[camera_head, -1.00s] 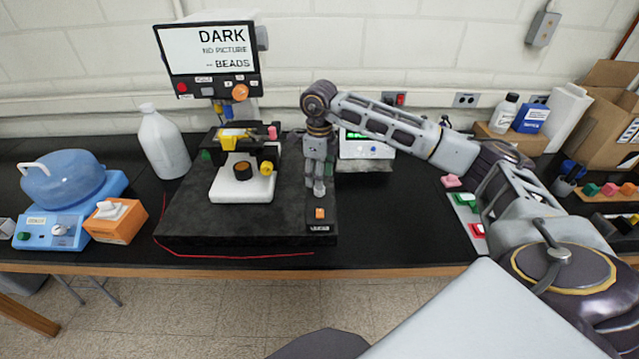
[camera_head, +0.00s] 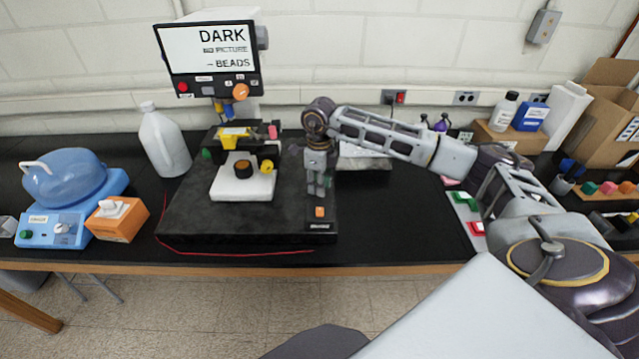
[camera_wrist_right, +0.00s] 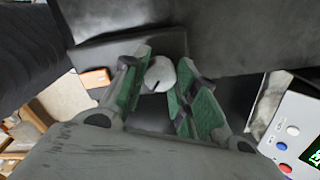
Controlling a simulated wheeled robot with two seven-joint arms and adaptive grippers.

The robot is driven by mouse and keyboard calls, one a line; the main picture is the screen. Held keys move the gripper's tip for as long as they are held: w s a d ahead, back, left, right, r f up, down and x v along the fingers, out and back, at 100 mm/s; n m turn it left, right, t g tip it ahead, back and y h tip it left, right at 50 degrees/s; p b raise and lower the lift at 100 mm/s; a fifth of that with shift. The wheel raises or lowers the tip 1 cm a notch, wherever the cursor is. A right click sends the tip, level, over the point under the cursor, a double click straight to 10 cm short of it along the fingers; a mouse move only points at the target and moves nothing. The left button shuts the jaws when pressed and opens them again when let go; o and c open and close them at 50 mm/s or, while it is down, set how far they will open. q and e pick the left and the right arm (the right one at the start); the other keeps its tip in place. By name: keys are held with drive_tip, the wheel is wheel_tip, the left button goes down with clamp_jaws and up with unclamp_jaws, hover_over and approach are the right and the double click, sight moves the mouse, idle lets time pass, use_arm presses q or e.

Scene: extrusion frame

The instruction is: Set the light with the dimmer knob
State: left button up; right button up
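The dimmer knob (camera_wrist_right: 160,74) is a pale round knob with a dark pointer mark, seen in the right wrist view between my right fingertips. My right gripper (camera_wrist_right: 156,88) has green pads and is open, one finger on each side of the knob; I cannot tell whether they touch it. In the head view my right gripper (camera_head: 319,190) points down over the narrow control panel (camera_head: 320,226), hiding the knob. An orange switch (camera_head: 320,212) is nearer the front of that panel. The microscope's screen (camera_head: 212,49) reads DARK, PICTURE and BEADS. My left gripper is out of view.
The microscope (camera_head: 242,182) stands left of my gripper on a black slab (camera_head: 195,225). A white device (camera_head: 365,158) is behind my right arm. A white jug (camera_head: 163,142), orange box (camera_head: 117,220) and blue machine (camera_head: 50,230) stand left.

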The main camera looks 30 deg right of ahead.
drive_tip(key=c, duration=0.4)
drive_tip(key=shift+m+b, duration=0.3)
drive_tip(key=shift+m, duration=0.2)
drive_tip(key=m+b, duration=0.1)
drive_tip(key=m, duration=0.2)
drive_tip(key=m+b, duration=0.1)
drive_tip(key=m, duration=0.2)
drive_tip(key=shift+m+b, duration=0.3)
drive_tip(key=shift+m, duration=1.5)
